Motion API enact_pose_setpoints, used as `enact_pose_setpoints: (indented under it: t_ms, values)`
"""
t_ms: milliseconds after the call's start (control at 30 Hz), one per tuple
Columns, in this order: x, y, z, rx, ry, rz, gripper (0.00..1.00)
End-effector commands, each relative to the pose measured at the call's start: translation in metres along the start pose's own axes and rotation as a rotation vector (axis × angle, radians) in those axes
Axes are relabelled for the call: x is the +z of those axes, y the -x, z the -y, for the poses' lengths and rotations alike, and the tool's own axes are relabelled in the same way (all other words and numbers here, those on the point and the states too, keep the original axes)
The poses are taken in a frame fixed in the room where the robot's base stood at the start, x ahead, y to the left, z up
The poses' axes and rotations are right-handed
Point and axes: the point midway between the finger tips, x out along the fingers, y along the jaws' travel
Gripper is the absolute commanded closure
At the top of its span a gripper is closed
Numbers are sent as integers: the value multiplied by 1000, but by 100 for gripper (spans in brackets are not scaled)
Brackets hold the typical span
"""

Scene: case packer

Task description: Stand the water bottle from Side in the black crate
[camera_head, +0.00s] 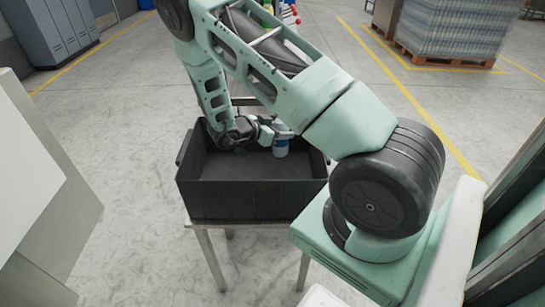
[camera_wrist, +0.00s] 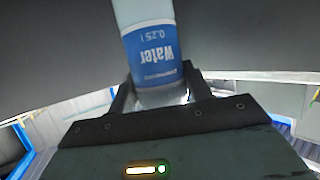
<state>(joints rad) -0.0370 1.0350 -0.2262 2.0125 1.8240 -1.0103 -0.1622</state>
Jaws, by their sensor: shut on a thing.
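The water bottle (camera_head: 280,146) has a blue label and stands about upright inside the black crate (camera_head: 250,199), toward its back right. My gripper (camera_head: 268,133) reaches over the crate from the back and is shut on the bottle from its left side. In the wrist view the bottle (camera_wrist: 152,55) shows its blue "Water" label, between the two dark fingers of my gripper (camera_wrist: 158,95). I cannot tell whether the bottle's base touches the crate floor.
The crate stands on a metal-legged table (camera_head: 212,258). The rest of the crate floor looks empty. A pale cabinet (camera_head: 40,190) is at the left. Grey lockers (camera_head: 55,30) and a pallet load (camera_head: 455,30) stand farther back.

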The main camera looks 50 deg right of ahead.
Motion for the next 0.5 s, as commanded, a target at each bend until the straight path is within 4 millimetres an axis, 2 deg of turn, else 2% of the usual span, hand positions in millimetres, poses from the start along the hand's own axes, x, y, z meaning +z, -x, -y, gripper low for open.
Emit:
enact_pose_setpoints:
  t_ms: [400,500]
  values:
    - [47,-20,0,-1,1,-2,82]
    - [54,-23,0,-2,-2,-2,82]
